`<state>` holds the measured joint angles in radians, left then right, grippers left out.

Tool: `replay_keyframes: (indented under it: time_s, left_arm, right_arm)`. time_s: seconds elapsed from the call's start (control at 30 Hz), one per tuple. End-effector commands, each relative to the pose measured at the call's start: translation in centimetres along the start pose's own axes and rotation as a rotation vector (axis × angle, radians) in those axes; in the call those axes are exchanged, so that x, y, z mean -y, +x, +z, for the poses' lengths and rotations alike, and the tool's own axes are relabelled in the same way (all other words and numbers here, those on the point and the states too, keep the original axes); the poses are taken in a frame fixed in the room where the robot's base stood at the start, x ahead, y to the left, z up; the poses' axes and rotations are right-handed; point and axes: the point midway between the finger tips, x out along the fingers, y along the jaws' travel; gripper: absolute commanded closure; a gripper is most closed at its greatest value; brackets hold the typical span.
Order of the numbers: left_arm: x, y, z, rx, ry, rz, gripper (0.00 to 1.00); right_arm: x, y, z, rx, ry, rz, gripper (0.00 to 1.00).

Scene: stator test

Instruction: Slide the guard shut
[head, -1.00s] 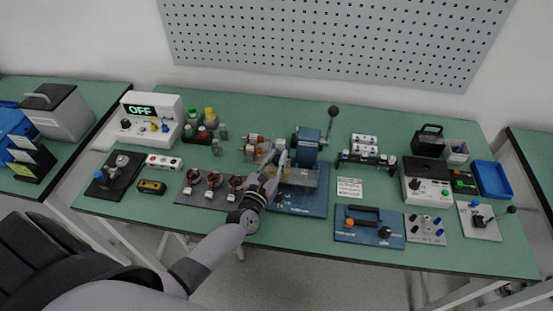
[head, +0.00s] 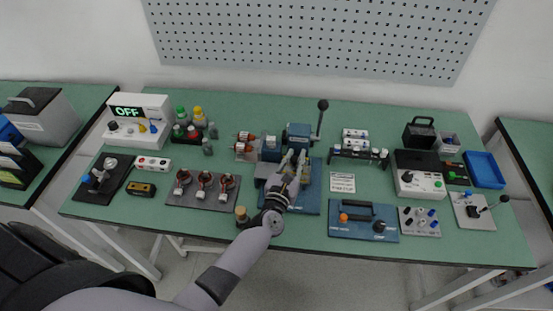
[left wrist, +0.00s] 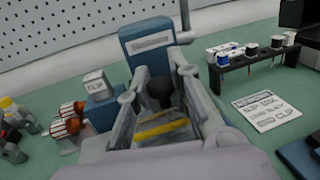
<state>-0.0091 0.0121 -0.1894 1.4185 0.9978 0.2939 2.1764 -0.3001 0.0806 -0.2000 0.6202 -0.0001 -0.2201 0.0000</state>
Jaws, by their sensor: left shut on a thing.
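The test machine stands on a blue base plate (head: 290,205) at the middle of the bench, with an upright blue head (head: 300,131) and a black-balled lever (head: 322,108). My left gripper (head: 296,160) is over the machine in front of the blue head. In the left wrist view its two fingers (left wrist: 158,85) stand either side of a dark round knob (left wrist: 160,92) and are shut on it. A yellow-striped edge (left wrist: 160,130), seemingly part of the guard, lies below the knob. The hand hides much of the guard. My right gripper is not in view.
A stator board (head: 202,192) lies left of the machine. A white card (head: 342,182) and a blue panel with a black handle (head: 362,219) lie to the right.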

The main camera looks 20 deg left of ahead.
Motion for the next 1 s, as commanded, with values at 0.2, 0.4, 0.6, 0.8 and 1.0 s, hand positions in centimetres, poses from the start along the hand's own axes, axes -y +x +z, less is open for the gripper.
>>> replay_keyframes:
  time_s: [0.2,0.4,0.6,0.8,1.0]
  left_arm:
    - [1.14,0.18,-0.04,-0.003,0.003,-0.004,1.00]
    - [1.18,0.17,-0.03,-0.003,0.002,-0.006,0.79]
    - [1.13,0.17,-0.02,-0.003,0.002,-0.005,0.66]
    - [1.02,0.18,0.00,-0.002,0.002,-0.003,0.59]
    - [0.96,0.10,-0.01,-0.002,0.002,-0.002,0.59]
  right_arm:
    - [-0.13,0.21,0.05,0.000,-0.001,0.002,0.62]
    - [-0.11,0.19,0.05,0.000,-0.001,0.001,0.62]
    - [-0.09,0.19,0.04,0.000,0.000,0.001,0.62]
    - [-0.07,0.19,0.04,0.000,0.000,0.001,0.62]
    - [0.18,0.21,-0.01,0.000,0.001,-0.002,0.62]
